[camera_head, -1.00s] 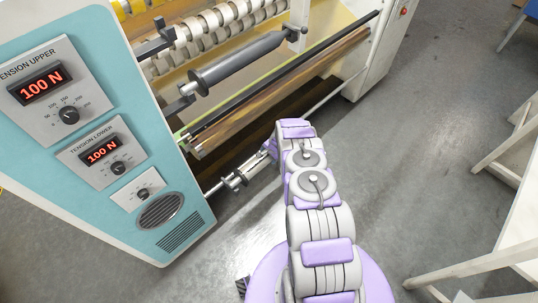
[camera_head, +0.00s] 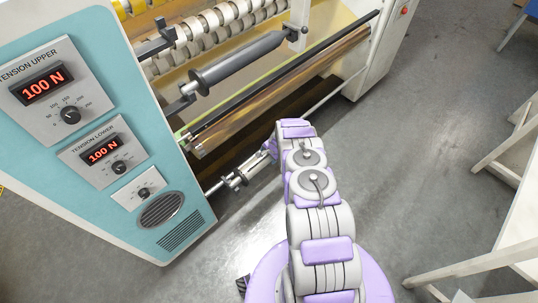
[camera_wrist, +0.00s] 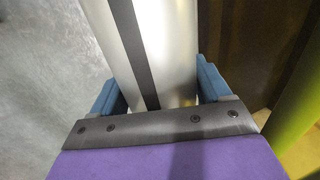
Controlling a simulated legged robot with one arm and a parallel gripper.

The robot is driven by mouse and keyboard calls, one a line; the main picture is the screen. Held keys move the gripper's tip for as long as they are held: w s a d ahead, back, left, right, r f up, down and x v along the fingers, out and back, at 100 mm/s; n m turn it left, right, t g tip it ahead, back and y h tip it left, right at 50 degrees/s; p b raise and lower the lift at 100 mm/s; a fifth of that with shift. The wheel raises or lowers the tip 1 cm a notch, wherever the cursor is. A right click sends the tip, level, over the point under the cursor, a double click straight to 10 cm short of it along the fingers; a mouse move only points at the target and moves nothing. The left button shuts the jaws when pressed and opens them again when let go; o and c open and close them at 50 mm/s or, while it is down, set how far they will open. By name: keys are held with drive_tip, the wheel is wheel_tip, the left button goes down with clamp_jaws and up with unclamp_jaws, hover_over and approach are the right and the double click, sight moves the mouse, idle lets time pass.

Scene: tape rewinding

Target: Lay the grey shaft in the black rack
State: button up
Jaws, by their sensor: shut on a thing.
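My gripper (camera_wrist: 160,98) is shut on a smooth silver-grey shaft (camera_wrist: 183,45) with a dark stripe along it. Its blue fingers sit on both sides of the shaft in the wrist view. In the head view my gripper (camera_head: 243,174) is low in front of the machine, at the end of my outstretched arm. A pale metal end of the shaft (camera_head: 214,188) shows left of it, close to the teal panel. The arm hides what lies behind it. I cannot make out a black rack for certain.
The teal control panel (camera_head: 105,120) stands left of the gripper. Above are a dark grey roller (camera_head: 240,63) in black brackets and a long black bar (camera_head: 300,70). A white table (camera_head: 490,270) is at the right. Grey floor (camera_head: 400,150) between is clear.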

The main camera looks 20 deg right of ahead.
drive_tip(key=shift+f+b, duration=0.55)
drive_tip(key=shift+f, duration=0.45)
idle(0.4)
drive_tip(key=o, duration=1.6)
drive_tip(key=p+v, duration=0.6)
drive_tip(key=v, duration=1.1)
drive_tip(key=shift+r, duration=0.15)
